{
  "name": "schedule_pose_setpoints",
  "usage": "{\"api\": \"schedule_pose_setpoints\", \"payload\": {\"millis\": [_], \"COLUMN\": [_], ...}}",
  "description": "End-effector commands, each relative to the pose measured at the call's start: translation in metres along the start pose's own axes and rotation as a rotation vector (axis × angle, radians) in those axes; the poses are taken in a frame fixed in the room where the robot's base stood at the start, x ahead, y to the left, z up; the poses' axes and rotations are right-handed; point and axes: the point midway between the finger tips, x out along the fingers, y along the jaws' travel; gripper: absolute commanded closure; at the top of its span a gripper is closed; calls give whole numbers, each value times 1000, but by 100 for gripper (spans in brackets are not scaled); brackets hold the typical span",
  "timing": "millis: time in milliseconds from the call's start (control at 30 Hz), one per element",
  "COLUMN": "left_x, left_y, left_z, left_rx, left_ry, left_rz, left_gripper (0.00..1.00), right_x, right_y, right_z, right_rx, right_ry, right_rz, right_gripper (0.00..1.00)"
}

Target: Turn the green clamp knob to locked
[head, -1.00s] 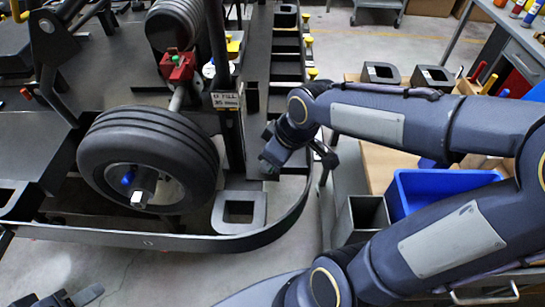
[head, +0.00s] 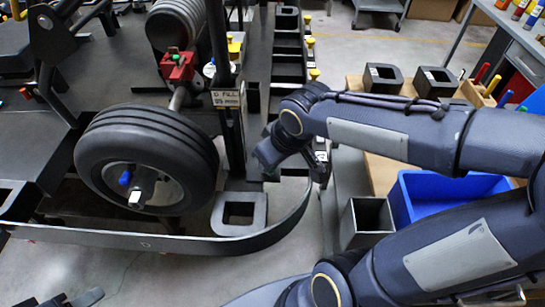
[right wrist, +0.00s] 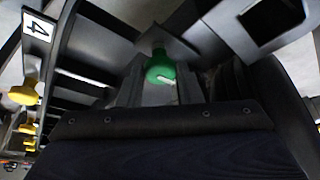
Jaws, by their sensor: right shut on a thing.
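The green clamp knob (right wrist: 160,68) shows in the right wrist view, with a short white mark on its lower right. It sits between the fingers of my right gripper (right wrist: 158,84), which is shut on it. In the head view my right gripper (head: 268,158) reaches down beside the right end of the kart stand, and its arm hides the knob. The mark's meaning as locked or unlocked cannot be read. A dark part of my left gripper (head: 76,299) shows at the bottom left edge, away from the stand; its opening is unclear.
A wheel (head: 148,160) stands left of my right gripper, with a curved dark rail (head: 200,243) in front. Yellow knobs (right wrist: 25,93) line the rack by a "4" label (right wrist: 37,27). A blue bin (head: 440,195) and an open grey box (head: 365,222) stand right.

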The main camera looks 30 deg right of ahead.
Motion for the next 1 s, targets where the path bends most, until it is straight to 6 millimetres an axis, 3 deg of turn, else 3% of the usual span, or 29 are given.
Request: {"api": "schedule_pose_setpoints", "payload": {"millis": [67,100,233,567,1000], "left_x": [0,0,0,-1,-11], "left_y": [0,0,0,1,5], "left_z": [0,0,0,-1,-6], "left_rx": [0,0,0,0,0], "left_ry": [0,0,0,0,0], "left_rz": [0,0,0,0,0], "left_gripper": [52,52,52,52,52], "right_x": [0,0,0,-5,-71], "right_y": [0,0,0,0,0], "right_z": [0,0,0,-1,-1], "right_rx": [2,2,2,1,1], "right_ry": [0,0,0,1,3], "right_rz": [0,0,0,1,1], "right_gripper": [91,63,47,47,47]}}
